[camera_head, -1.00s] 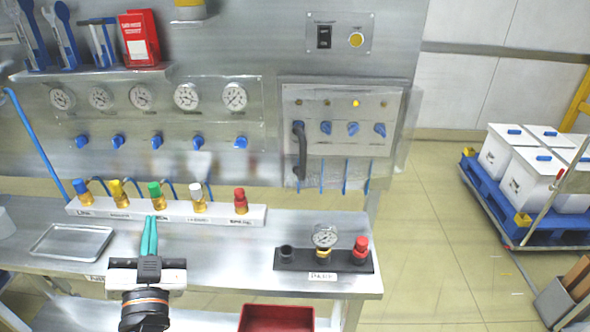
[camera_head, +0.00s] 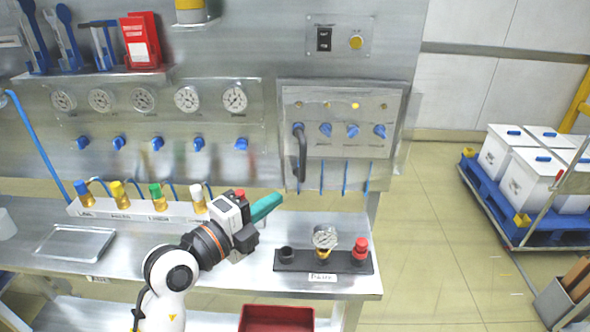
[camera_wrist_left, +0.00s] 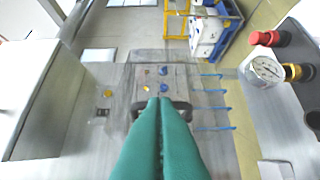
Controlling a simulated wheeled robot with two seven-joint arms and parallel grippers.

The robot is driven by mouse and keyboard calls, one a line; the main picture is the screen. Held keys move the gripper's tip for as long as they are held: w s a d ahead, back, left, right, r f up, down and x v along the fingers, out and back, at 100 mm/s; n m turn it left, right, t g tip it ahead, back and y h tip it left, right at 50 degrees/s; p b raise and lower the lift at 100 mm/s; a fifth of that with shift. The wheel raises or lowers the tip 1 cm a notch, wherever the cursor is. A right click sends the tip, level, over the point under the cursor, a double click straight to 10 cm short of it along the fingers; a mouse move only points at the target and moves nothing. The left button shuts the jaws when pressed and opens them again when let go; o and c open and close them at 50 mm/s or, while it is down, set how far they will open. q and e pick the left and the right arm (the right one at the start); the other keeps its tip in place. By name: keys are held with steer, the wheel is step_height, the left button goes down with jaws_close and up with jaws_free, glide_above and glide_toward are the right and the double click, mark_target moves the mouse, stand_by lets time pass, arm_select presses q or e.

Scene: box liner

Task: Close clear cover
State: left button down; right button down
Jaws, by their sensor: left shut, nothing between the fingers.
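The grey control panel (camera_head: 345,168) on the back wall carries blue knobs, a yellow light and a dark curved handle (camera_head: 301,152) at its left side. A clear sheet (camera_head: 410,135) shows faintly at the panel's right edge; I cannot tell the cover's exact angle. My left gripper (camera_head: 277,199) has teal fingers, shut and empty, below and left of the handle, pointing up and right. In the left wrist view the fingertips (camera_wrist_left: 158,101) partly hide the handle (camera_wrist_left: 183,109), with the panel (camera_wrist_left: 178,85) beyond. I cannot tell contact. My right gripper is not in view.
A black base with a gauge (camera_head: 325,237) and a red knob (camera_head: 360,247) stands on the bench right of my arm. A white rack (camera_head: 135,211) of coloured valves is to the left. A red bin (camera_head: 277,318) is below the front edge.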

arm_select(q)
steer(key=w+d+p, duration=0.2)
steer(key=w+d, duration=0.2)
steer(key=w, duration=0.5)
steer(key=shift+w+d, duration=0.15)
steer(key=shift+w, duration=0.2)
